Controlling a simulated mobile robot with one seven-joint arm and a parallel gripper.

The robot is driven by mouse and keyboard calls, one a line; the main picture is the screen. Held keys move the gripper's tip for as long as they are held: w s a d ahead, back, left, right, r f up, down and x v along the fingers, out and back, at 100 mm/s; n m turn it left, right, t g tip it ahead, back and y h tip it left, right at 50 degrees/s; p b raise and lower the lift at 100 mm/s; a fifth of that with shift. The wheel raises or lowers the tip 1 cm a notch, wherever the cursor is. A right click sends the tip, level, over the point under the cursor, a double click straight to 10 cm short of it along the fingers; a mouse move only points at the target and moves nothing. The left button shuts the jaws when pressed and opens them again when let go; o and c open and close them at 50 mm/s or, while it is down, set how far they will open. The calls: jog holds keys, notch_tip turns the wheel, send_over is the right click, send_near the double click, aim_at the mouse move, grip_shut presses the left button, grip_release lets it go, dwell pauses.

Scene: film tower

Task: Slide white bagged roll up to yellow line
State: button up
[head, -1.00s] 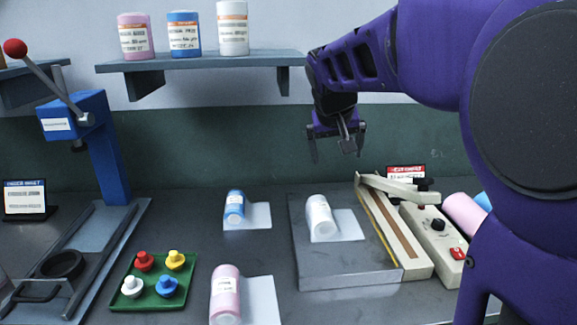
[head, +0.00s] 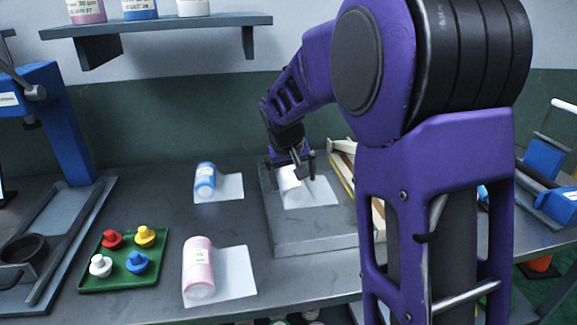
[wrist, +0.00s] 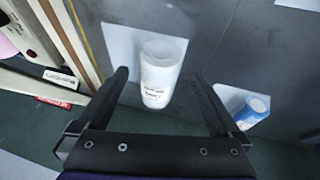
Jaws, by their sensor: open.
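The white bagged roll (head: 291,190) lies on the grey raised plate (head: 300,235), with the flat part of its bag (head: 320,194) spread to its right. In the wrist view the roll (wrist: 160,75) appears between the two fingers. The yellow line (head: 342,178) runs along the plate's right side, apart from the roll. It also shows in the wrist view (wrist: 84,40), left of the roll. My gripper (head: 291,170) is open, just over the roll's far end and partly hiding it. I cannot tell if a finger touches it.
A blue bagged roll (head: 205,182) and a pink one (head: 198,265) lie left of the plate. A green tray (head: 120,282) holds coloured knobs. A beige sealer (head: 345,150) stands beyond the yellow line, partly hidden by my arm. A shelf with bottles (head: 160,25) hangs above.

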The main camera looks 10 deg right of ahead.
aim_at(295, 184)
jog(key=x, duration=0.5)
jog(key=c, duration=1.5)
jog(key=shift+d+r+p, duration=0.1)
jog(key=shift+d+p, duration=1.05)
jog(key=shift+d, duration=4.9)
jog(key=shift+w, duration=0.1)
